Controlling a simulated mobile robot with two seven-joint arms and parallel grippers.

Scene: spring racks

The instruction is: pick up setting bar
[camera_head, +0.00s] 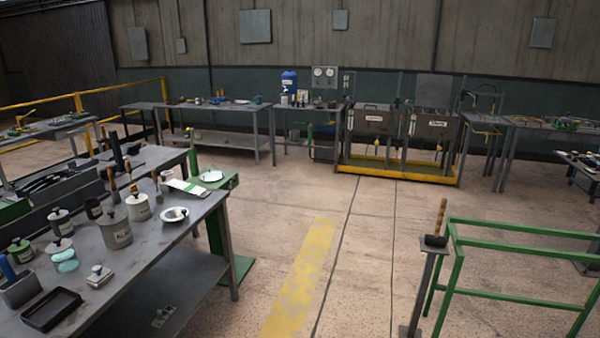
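I cannot tell for sure which thing is the setting bar. An upright bar with a brown, wooden-looking handle (440,217) stands in a small dark cup on top of a grey post (421,290), at the right of the head view. Its lower end is hidden in the cup. It stands just left of a green frame. Neither of my grippers shows in this view, and nothing is seen touching the bar.
A grey workbench (150,245) with pots, tools and a black tray (51,309) fills the left. The green frame (515,272) stands at right. Two dark tanks on a yellow base (395,172) stand at the back. The floor with a yellow stripe (303,280) is clear.

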